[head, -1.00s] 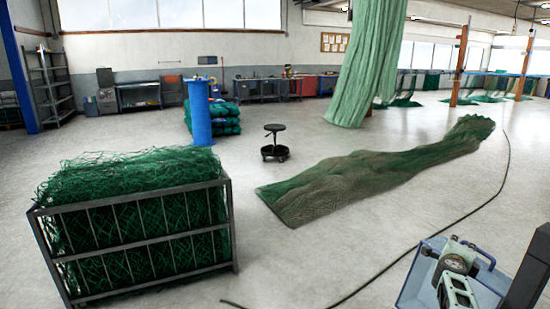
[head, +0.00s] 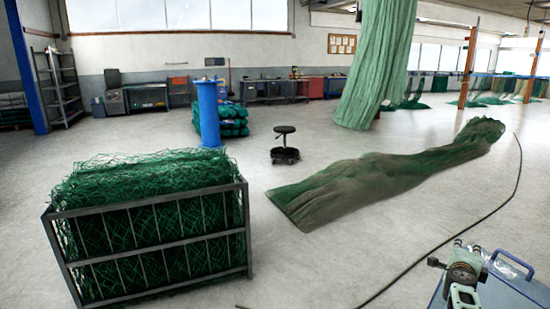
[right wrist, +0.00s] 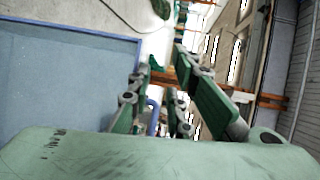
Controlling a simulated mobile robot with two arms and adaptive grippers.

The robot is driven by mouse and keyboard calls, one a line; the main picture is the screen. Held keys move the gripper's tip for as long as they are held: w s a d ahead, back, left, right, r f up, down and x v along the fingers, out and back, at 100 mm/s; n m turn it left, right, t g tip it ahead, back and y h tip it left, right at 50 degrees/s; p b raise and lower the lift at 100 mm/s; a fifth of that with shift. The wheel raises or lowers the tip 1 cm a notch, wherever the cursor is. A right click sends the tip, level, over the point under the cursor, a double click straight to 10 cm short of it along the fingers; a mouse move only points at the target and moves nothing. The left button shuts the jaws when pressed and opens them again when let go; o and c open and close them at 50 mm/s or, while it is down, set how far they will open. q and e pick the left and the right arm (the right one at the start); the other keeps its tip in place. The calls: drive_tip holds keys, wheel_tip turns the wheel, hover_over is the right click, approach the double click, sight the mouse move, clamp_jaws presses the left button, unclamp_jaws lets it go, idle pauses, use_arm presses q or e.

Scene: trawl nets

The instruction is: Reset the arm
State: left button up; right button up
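My right gripper (head: 460,258), grey-green with dark joints, shows at the lower right of the head view, in front of a blue flat-topped thing. In the right wrist view its green fingers (right wrist: 172,100) stand apart with nothing between them. My left gripper is not in view. The rest of my right arm is mostly out of the head view.
A rack of green netting (head: 150,245) stands at left. A long net (head: 385,180), a stool (head: 285,150) and a cable (head: 505,205) occupy the floor. Bare floor lies between.

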drive_tip(key=s+a+f+n+y, duration=0.45)
drive_tip(key=s+a+n, duration=0.2)
drive_tip(key=a, duration=0.25)
drive_tip(key=s+a+f+n+g+y, duration=0.1)
drive_tip(key=s+a+f+n+y, duration=0.3)
drive_tip(key=a+n, duration=0.45)
drive_tip(key=s+a+f+n+y, duration=0.3)
drive_tip(key=s+a+f+n, duration=0.3)
drive_tip(key=a, duration=0.4)
drive_tip(key=s+a+n+g, duration=0.2)
drive_tip(key=s+a+g, duration=0.15)
drive_tip(key=s, duration=0.75)
drive_tip(key=s+a+n+g+h, duration=0.1)
drive_tip(key=s+a+n+g, duration=0.3)
drive_tip(key=s, duration=0.8)
drive_tip(key=s+a+n, duration=0.1)
drive_tip(key=s+a, duration=0.4)
drive_tip(key=s, duration=0.6)
wheel_tip(320, 180, down, 25)
drive_tip(key=s+g, duration=0.2)
drive_tip(key=s+d+f, duration=0.3)
drive_tip(key=s+f, duration=1.3)
drive_tip(key=shift+s+d+g, duration=0.2)
drive_tip(key=shift+s+g, duration=0.15)
